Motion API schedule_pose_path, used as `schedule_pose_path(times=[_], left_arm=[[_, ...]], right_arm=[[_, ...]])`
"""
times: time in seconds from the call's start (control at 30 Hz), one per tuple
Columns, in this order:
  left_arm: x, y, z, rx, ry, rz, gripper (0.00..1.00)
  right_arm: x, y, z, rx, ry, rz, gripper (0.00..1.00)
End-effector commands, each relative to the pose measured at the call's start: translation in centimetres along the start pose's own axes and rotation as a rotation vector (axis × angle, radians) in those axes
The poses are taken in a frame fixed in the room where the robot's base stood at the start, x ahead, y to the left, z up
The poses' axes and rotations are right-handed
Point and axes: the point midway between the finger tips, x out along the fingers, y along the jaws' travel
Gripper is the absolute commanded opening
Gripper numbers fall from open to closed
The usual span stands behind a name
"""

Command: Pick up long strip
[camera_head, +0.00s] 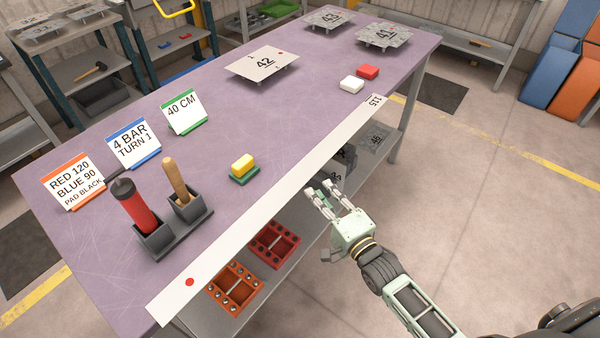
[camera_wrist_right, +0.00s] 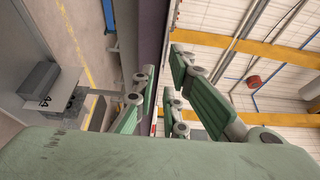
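The long strip (camera_head: 262,217) is a flat white piece lying along the front edge of the purple table, and its front side seems to overhang that edge. It has a red dot at its near left end and the label 115 at its far end. My right gripper (camera_head: 322,190) is open and empty, just off the strip's front side, around the middle of its length. In the right wrist view its fingers (camera_wrist_right: 160,105) are spread, with the table edge seen between them. I cannot tell whether they touch the strip. My left gripper is not in view.
On the table (camera_head: 120,220) stand a two-cup tool holder (camera_head: 175,240), several sign cards, yellow-green blocks (camera_head: 242,168), red and white blocks (camera_head: 351,84), and plate 42 (camera_head: 262,64). Orange and red bins (camera_head: 234,287) sit on the shelf below.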

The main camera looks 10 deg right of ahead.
Motion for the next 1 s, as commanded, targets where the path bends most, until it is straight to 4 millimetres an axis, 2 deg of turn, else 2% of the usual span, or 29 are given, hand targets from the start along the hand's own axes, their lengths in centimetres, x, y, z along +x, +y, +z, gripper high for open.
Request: schedule_pose_path(times=[0.17,0.33,0.6,0.77,1.0], left_arm=[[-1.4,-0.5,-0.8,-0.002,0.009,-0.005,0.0],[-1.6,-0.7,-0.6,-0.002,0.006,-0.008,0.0],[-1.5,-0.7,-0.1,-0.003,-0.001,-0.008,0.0],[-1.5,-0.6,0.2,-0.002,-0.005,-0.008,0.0],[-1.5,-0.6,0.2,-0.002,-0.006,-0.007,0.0]], right_arm=[[2.8,-0.7,0.1,-0.002,0.001,-0.001,0.12],[4.7,-0.3,0.1,-0.003,0.001,0.002,0.12],[4.9,-0.2,0.1,-0.002,0.0,0.003,0.12],[4.9,-0.2,0.1,-0.003,0.001,0.003,0.0],[4.9,-0.2,0.1,-0.003,0.001,0.003,0.0]])
